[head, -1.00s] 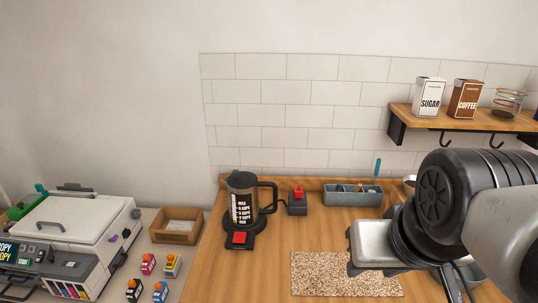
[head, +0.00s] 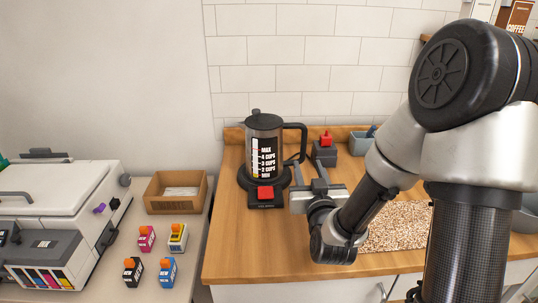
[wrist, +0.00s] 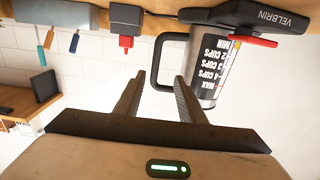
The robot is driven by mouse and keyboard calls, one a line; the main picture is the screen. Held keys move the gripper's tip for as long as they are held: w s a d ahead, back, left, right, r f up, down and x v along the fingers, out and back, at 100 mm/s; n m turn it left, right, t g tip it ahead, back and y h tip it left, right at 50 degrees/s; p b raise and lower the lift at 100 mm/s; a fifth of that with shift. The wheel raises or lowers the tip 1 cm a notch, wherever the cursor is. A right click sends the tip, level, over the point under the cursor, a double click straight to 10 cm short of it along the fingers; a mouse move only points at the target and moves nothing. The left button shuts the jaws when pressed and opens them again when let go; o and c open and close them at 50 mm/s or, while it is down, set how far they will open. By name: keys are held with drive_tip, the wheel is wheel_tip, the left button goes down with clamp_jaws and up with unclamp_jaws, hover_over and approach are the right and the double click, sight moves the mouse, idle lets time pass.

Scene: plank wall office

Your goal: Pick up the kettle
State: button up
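The kettle (head: 264,145) is a dark, see-through jug with a black lid, cup markings and a black handle (head: 303,140) on its right. It stands upright on a round black base with a red switch (head: 265,193). In the wrist view the kettle (wrist: 208,72) appears upside down, its handle (wrist: 158,62) between the fingertips in the picture. My gripper (head: 308,168) is open and empty, just right of the kettle near the handle. Both fingers also show in the wrist view (wrist: 160,80). I cannot tell whether the handle lies between the fingers or just beyond them.
A dark box with a red top (head: 325,150) stands behind my gripper, and a blue-grey caddy (head: 360,143) is farther right. A speckled mat (head: 400,228) lies at the right. A wooden tray (head: 175,204), several small cartridges and a printer (head: 62,205) are left. The front counter is clear.

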sight(303, 146)
drive_tip(key=w, duration=1.2)
drive_tip(key=shift+d, duration=0.2)
drive_tip(key=shift+w+d+f, duration=0.1)
drive_tip(key=shift+w+d, duration=0.05)
drive_tip(key=shift+w, duration=1.2)
drive_tip(key=shift+w+d, duration=0.1)
drive_tip(key=shift+w, duration=1.2)
drive_tip(key=shift+c, duration=0.4)
clamp_jaws()
drive_tip(key=shift+r, duration=0.2)
